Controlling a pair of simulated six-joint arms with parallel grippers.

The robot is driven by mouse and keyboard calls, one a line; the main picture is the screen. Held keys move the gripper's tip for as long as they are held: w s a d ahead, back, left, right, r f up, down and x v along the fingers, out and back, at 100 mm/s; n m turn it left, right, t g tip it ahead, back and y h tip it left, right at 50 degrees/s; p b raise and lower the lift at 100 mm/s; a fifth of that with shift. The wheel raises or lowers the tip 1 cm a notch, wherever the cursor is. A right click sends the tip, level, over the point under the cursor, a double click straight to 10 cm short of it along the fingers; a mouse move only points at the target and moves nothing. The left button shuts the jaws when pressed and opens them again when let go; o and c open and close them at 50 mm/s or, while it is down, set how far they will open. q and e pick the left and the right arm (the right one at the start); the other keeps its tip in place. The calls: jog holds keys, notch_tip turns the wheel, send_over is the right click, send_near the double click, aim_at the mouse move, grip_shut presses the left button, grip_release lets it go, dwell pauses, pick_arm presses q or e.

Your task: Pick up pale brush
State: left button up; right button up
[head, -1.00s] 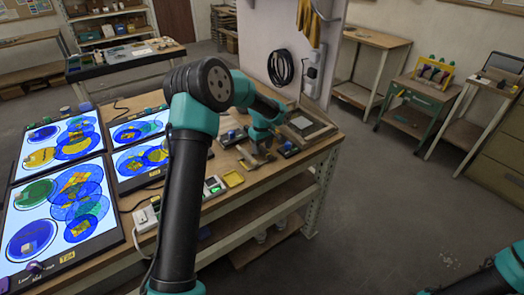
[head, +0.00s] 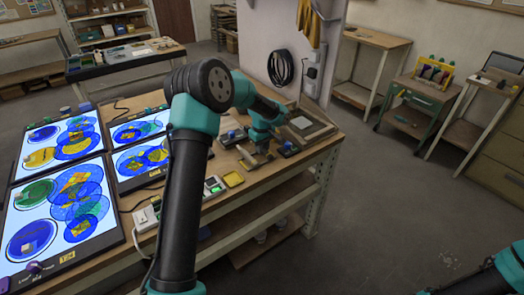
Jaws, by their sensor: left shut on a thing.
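My left arm reaches over the wooden workbench (head: 290,165). Its gripper (head: 258,159) is low over the bench's right part, pointing down, and is shut on the pale brush (head: 264,159). The brush is small and partly hidden by the fingers. I cannot tell whether it still touches the bench top. My right arm shows only as a piece at the bottom right corner, and its gripper is out of view.
Lit panels with coloured glass circles (head: 68,205) cover the bench's left side. A yellow dish (head: 233,180), blue-topped jars (head: 233,136) and a grey plate in a wooden tray (head: 303,123) stand near the gripper. The floor (head: 390,220) at right is clear.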

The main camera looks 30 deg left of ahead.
pick_arm(q)
grip_shut()
jog(key=shift+r, duration=0.5)
notch_tip(320, 180, up, 3)
jog(key=shift+f, duration=0.2)
jog(key=s+d+r, duration=0.1)
jog(key=s+d, duration=0.7)
jog(key=s, duration=0.5)
jog(key=shift+s+d+r, duration=0.2)
jog(key=shift+s+d, duration=0.05)
jog(key=shift+s, duration=0.05)
